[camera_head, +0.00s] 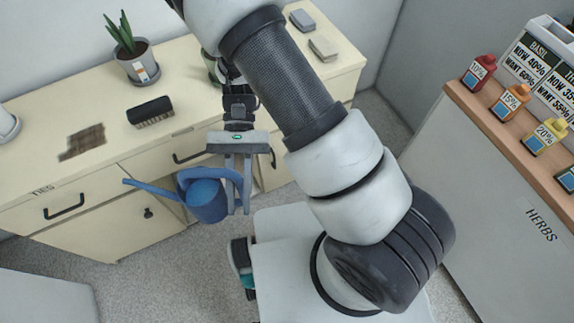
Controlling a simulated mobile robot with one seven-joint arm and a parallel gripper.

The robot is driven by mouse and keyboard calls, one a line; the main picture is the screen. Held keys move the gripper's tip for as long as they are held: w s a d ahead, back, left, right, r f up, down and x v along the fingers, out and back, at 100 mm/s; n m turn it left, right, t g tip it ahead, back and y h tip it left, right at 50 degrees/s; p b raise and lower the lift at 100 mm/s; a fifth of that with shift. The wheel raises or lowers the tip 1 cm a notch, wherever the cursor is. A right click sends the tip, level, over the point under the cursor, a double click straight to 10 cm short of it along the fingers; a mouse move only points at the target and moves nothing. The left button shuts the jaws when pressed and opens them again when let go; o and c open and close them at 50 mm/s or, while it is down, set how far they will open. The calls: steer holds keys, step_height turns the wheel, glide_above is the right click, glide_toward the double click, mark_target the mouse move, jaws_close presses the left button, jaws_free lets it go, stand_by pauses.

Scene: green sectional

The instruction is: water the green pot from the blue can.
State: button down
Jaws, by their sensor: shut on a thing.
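The blue can (205,199) hangs from my gripper (238,205) in front of the cream dresser, above the floor. My gripper points down and is shut on the can's handle at the can's right side. The can looks about upright, with its long spout (150,189) pointing left. A pot with a greenish edge (211,68) stands on the dresser top behind my arm. It is mostly hidden, and I cannot tell for sure that it is the green pot.
On the dresser top (190,88) are a grey potted plant (141,67), a black brush (151,112), a brown stain (84,141), a white pot (6,124) and two small blocks (323,47). A right-hand counter (490,108) holds coloured bottles (513,100) and a price board.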

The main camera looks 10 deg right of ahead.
mark_target(206, 193)
steer(key=w+a+r+m+y, duration=0.1)
steer(key=a, duration=0.1)
steer(key=w+a+r+m+t+y+p, duration=0.1)
steer(key=a+m+y, duration=0.1)
steer(key=w+a+r+m+t+y, duration=0.1)
steer(key=a+m+y, duration=0.1)
steer(key=a, duration=0.1)
steer(key=shift+r+p, duration=0.3)
steer(key=w+a+r+m+t+y, duration=0.1)
steer(key=w+a+r+m+t+y+p, duration=0.1)
steer(key=w+a+m+t, duration=0.1)
steer(key=w+a+r+m+t+y, duration=0.1)
steer(key=w+m, duration=0.1)
steer(key=shift+w+a+r+t+y+p, duration=0.2)
steer(key=shift+a+r+t+y+p, duration=0.05)
steer(key=shift+a+t+y+p, duration=0.1)
steer(key=w+r+m+t+y+p, duration=0.1)
steer(key=w+m+t+p, duration=0.1)
steer(key=w+m+t, duration=0.6)
steer(key=shift+w+d+r+m+p, duration=0.15)
steer(key=shift+w+d+m+p, duration=0.2)
steer(key=shift+w+m, duration=0.95)
steer(key=shift+w+a+r+n+p, duration=0.1)
steer(key=shift+w+r+n+p, duration=0.2)
steer(key=shift+w+p, duration=0.05)
steer(key=shift+r+g+p, duration=0.25)
steer(key=shift+r+p, duration=0.45)
